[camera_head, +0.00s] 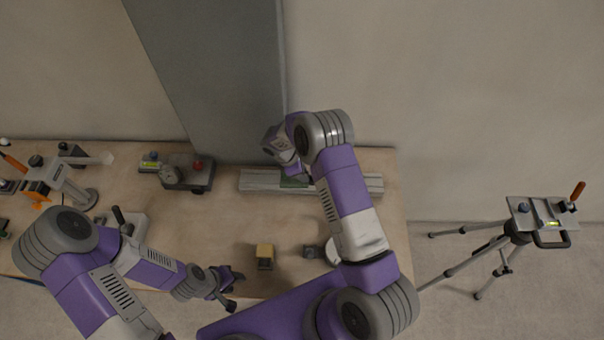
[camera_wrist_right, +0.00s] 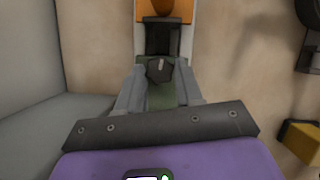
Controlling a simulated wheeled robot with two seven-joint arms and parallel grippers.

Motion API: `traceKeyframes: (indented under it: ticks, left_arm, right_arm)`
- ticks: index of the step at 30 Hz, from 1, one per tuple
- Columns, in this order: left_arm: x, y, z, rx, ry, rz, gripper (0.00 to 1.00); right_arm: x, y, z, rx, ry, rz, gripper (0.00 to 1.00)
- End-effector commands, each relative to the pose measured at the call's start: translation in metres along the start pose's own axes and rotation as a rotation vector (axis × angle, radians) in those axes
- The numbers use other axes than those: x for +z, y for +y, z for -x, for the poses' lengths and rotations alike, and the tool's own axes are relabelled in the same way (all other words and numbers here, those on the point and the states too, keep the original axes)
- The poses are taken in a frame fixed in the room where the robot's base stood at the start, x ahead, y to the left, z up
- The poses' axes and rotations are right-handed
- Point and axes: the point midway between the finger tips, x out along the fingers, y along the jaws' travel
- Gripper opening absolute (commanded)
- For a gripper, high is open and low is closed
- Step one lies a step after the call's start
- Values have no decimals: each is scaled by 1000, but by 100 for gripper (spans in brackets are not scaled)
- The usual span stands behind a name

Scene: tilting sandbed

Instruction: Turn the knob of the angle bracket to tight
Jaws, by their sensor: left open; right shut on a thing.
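A dark knob (camera_wrist_right: 159,70) with a pale pointer mark sits between the fingers of my right gripper (camera_wrist_right: 160,78) in the right wrist view. The gripper is shut on the knob. The mark points roughly up in that picture. A green body (camera_wrist_right: 161,97) lies under the knob. My left gripper (camera_head: 236,287) is open and empty, over the front part of the bench, apart from the bracket.
The grey rail (camera_head: 358,181) lies along the bench's back. A dark device with a red button (camera_head: 198,166) stands to its left. A yellow block (camera_head: 265,256) sits near the front edge. A tripod (camera_head: 497,248) stands off the bench at right. A tall grey panel (camera_head: 215,70) rises behind.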

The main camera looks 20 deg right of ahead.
Motion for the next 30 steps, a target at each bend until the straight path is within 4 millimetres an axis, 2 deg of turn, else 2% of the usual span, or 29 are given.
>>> traceKeyframes:
  ticks: [14,15,17,26,30]
  left_arm:
    - [0,0,-1,0,0,0,43]
    - [0,0,-1,0,0,0,43]
    - [0,0,-1,0,0,0,43]
    - [0,0,-1,0,0,0,43]
    - [0,-1,-2,0,0,0,43]
  right_arm:
    - [1,1,1,-4,-2,-17,5]
    - [1,1,1,-4,-2,-17,37]
    - [1,1,1,-4,-2,-17,46]
    - [1,1,2,-4,-1,-15,46]
    - [1,2,16,-2,0,-16,46]
